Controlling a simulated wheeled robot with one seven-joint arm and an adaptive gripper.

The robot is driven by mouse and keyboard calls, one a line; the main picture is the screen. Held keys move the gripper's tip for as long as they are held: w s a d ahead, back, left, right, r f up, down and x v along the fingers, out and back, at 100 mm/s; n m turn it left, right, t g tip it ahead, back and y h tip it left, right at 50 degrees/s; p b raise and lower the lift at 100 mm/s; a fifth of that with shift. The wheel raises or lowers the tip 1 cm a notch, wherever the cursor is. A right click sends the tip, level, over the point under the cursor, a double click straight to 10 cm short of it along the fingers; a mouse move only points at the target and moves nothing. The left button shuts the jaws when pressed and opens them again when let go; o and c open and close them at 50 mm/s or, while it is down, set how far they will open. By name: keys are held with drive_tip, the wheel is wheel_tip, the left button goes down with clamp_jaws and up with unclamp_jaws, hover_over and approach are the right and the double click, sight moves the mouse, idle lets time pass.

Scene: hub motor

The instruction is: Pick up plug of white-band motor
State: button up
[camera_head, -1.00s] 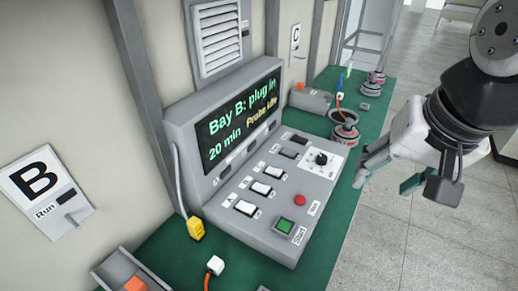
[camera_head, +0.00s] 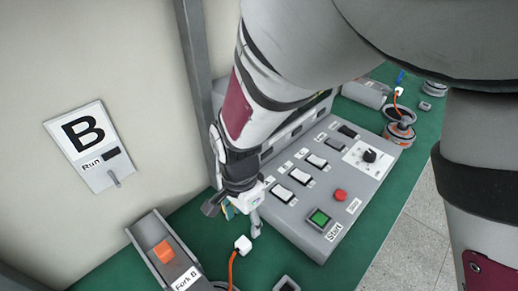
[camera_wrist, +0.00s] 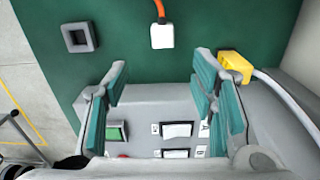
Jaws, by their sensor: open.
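A white plug (camera_head: 243,243) on an orange cable stands above the green bench, just in front of my gripper (camera_head: 234,214). In the wrist view the plug (camera_wrist: 161,36) is beyond the fingertips, roughly centred between them, and not touched. My gripper (camera_wrist: 160,72) is open with nothing between its teal-padded fingers. The cable runs to the bottom edge of the head view; the motor's band is not visible, so I cannot tell its colour. Another motor (camera_head: 400,132) with an orange cable and a white plug (camera_head: 399,91) stands farther back.
A yellow connector (camera_wrist: 236,64) on a grey cable is close beside the right finger. The grey control console (camera_head: 290,225) is beside and below the gripper. A tray labelled Fork B (camera_head: 150,230) holds an orange block (camera_head: 164,251). A square grey socket (camera_wrist: 79,37) sits on the bench.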

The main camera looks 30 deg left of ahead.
sight(242, 244)
drive_tip(key=shift+n, duration=0.3)
drive_tip(key=f, duration=0.2)
drive_tip(key=s+f, duration=0.1)
drive_tip(key=f, duration=0.1)
drive_tip(key=a+f, duration=0.1)
drive_tip(key=f, duration=0.2)
drive_tip(key=shift+s, duration=0.35)
drive_tip(key=shift+w+d+f, duration=0.1)
drive_tip(key=shift+w+f, duration=0.05)
drive_tip(key=shift+f, duration=1.35)
drive_tip(key=shift+w+d+f, duration=0.1)
drive_tip(key=shift+w+f, duration=0.05)
drive_tip(key=shift+f, duration=1.35)
clamp_jaws()
